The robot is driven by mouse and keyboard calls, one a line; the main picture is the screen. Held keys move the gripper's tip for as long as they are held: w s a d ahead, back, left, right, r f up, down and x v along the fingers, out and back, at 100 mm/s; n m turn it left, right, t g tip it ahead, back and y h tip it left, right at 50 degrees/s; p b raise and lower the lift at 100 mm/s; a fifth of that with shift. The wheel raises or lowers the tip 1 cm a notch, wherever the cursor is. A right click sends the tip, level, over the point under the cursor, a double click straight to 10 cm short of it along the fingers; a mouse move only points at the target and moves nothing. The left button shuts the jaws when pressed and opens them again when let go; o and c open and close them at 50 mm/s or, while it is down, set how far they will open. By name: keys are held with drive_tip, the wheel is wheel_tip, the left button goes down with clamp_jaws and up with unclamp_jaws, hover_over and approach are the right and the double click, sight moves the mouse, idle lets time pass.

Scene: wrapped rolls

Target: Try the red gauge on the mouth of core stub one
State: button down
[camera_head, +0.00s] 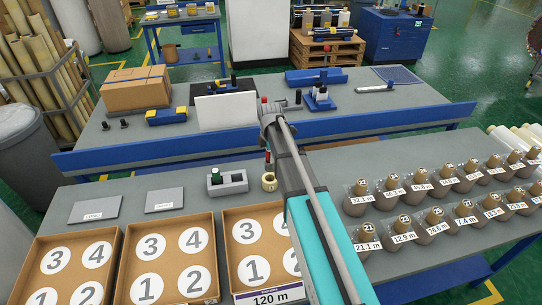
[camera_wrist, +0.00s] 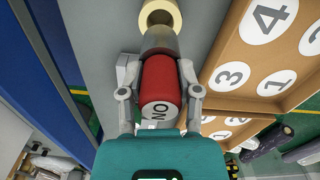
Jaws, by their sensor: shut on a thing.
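My gripper (camera_wrist: 160,76) is shut on the red gauge (camera_wrist: 158,88), whose end reads "NO". The gauge's bare metal end (camera_wrist: 160,43) points away from my wrist, towards a cream core stub (camera_wrist: 174,9) with an open round mouth. The metal end appears close to the stub's near rim; I cannot tell whether they touch. In the head view a bit of the red gauge (camera_head: 267,156) shows just above the stub (camera_head: 269,182), which stands on the grey bench. My arm hides most of the gripper there. No number shows on the stub.
A grey holder block (camera_head: 234,184) with a green gauge (camera_head: 215,175) stands left of the stub. Two labelled grey plates (camera_head: 95,209) lie further left. Cardboard trays (camera_head: 119,255) with numbered circles fill the front. Several wrapped rolls (camera_head: 398,228) stand right. A blue rail (camera_head: 110,157) runs behind.

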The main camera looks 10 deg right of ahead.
drive_tip(key=shift+r+p, duration=0.75)
drive_tip(key=shift+r, duration=0.15)
drive_tip(key=shift+s, duration=0.15)
